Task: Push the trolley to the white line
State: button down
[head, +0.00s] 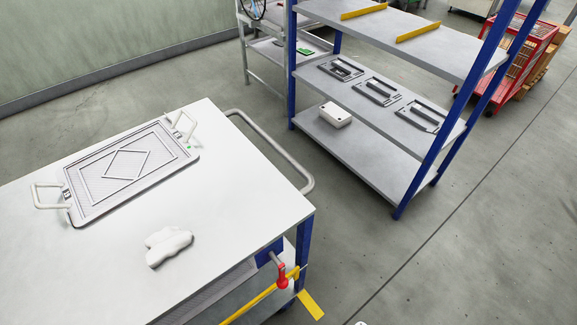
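A white-topped trolley (235,185) with a blue corner leg fills the lower left. A grey tubular handle (275,150) loops out from its far right side. On its top lie a flat framed panel (130,165) with two white handles and a crumpled white cloth (168,246). A lower shelf shows in part below the top. I see no white line on the visible floor. My gripper is not in view, so no contact with the trolley shows.
A red mesh cart (525,50) stands back right. A yellow bar with a red knob (283,275) is at the trolley's near corner, by a yellow floor strip (311,304).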

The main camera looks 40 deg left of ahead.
aim_at(237, 207)
jog(key=i, duration=2.7)
jog(key=u, duration=3.7)
jog(key=k, duration=0.55)
jog(key=u, duration=0.35)
jog(key=i, duration=1.1)
jog(key=z, duration=0.25)
